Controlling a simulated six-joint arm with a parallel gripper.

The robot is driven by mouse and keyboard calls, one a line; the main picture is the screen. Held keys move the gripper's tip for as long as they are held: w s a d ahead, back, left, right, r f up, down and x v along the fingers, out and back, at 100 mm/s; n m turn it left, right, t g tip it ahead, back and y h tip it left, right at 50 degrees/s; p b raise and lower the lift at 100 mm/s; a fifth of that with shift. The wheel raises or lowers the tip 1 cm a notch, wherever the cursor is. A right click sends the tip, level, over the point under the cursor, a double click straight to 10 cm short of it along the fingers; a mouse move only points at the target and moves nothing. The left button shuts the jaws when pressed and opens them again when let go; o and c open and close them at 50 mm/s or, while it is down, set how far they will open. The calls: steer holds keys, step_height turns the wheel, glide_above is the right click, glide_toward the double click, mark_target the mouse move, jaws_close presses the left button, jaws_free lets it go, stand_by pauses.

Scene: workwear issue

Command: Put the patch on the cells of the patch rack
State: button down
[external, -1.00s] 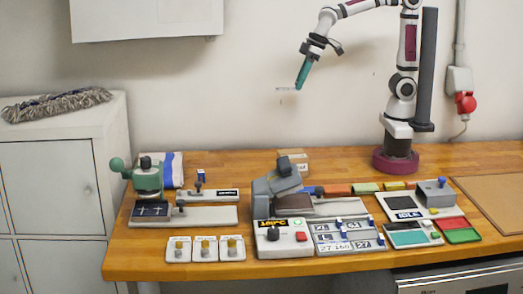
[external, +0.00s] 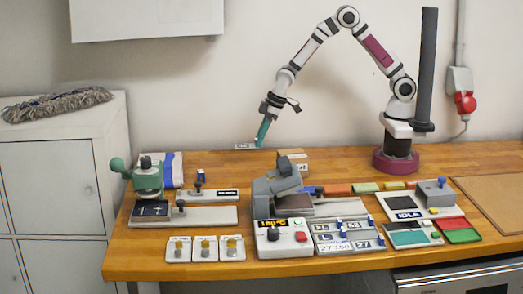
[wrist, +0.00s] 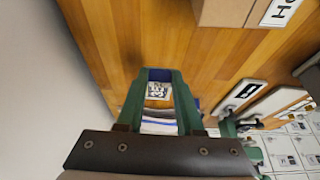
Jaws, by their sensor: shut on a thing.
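My gripper (external: 258,144) has teal fingers and is shut on a small white patch (external: 245,146) with dark marks. It holds the patch in the air in front of the wall, left of the cardboard box. In the wrist view the patch (wrist: 158,89) shows between the green fingertips of my gripper (wrist: 159,78), its print too small to read fully. A grey panel with rows of cells, white number labels and blue clips, which looks like the patch rack (external: 345,226), lies at the front middle of the bench. The patch is well away from it.
A heat press (external: 278,187) stands behind a control box (external: 284,240) reading 180°C. A green-handled press (external: 147,180), a folded blue-and-white cloth (external: 173,170) and three small cards (external: 205,249) are at left. A cardboard box (external: 293,161) stands at the back. An IDLE device (external: 408,206) is at right.

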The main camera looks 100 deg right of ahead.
mark_target(249, 171)
steer(key=a+f, duration=0.1)
steer(key=w+a+f, duration=0.2)
steer(key=a, duration=0.1)
steer(key=shift+w+f, duration=0.1)
steer(key=shift+w, duration=0.15)
steer(key=shift+f, duration=1.8)
steer(key=shift+f, duration=0.1)
steer(key=c, duration=0.6)
jaws_free()
steer(key=shift+o, duration=0.2)
